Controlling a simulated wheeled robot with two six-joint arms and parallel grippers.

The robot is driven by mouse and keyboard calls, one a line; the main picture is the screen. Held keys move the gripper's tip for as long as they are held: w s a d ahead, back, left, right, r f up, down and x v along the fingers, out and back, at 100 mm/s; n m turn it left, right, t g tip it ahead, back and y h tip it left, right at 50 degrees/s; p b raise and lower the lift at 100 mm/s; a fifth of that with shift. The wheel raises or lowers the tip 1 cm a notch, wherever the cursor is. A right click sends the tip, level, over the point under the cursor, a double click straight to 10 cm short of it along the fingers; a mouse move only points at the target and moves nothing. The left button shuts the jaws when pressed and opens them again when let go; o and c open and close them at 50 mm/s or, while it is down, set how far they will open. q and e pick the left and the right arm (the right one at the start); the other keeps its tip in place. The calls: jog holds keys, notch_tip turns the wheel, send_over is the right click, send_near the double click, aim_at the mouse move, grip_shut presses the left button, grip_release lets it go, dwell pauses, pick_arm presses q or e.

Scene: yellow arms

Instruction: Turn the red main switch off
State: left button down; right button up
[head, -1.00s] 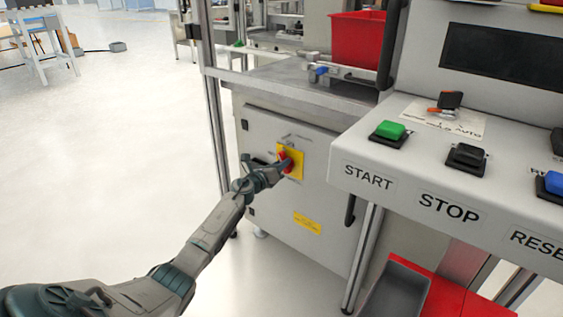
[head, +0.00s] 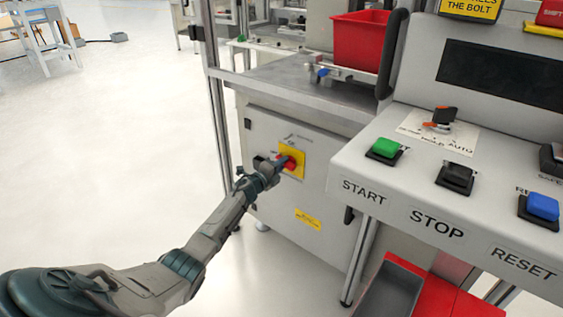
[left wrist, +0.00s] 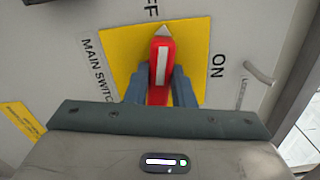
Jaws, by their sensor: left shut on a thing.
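The red main switch handle (head: 289,163) sits on a yellow plate (head: 298,152) on the front of a grey cabinet. My left gripper (head: 277,167) is at the handle, shut on it. In the left wrist view the fingers (left wrist: 159,88) lie on both sides of the red handle (left wrist: 162,58). The handle's white pointer tip is toward the partly cut-off OFF label at the top of the yellow plate (left wrist: 117,50). The ON label is to the right, away from the tip. My right gripper is out of view.
A console (head: 400,205) with green START (head: 385,148), black STOP (head: 455,177) and blue RESET (head: 541,206) buttons stands at the right. A red bin (head: 360,42) is on the cabinet's bench.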

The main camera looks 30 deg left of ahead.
pick_arm(q)
jog(key=shift+f+n+p, duration=0.15)
jog(key=shift+n+p, duration=0.3)
jog(key=shift+n, duration=0.65)
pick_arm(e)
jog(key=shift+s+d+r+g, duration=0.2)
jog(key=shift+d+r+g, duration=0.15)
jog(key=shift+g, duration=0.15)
pick_arm(q)
jog(key=c, duration=1.2)
grip_release()
jog(key=shift+c, duration=0.2)
jog(key=shift+s, duration=0.1)
jog(key=s+p, duration=0.1)
jog(key=s, duration=0.9)
jog(key=shift+s+a, duration=0.3)
jog(key=shift+a, duration=0.15)
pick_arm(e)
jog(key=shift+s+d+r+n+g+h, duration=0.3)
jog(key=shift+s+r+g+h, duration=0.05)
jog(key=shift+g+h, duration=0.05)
pick_arm(q)
jog(key=shift+d+f, duration=0.1)
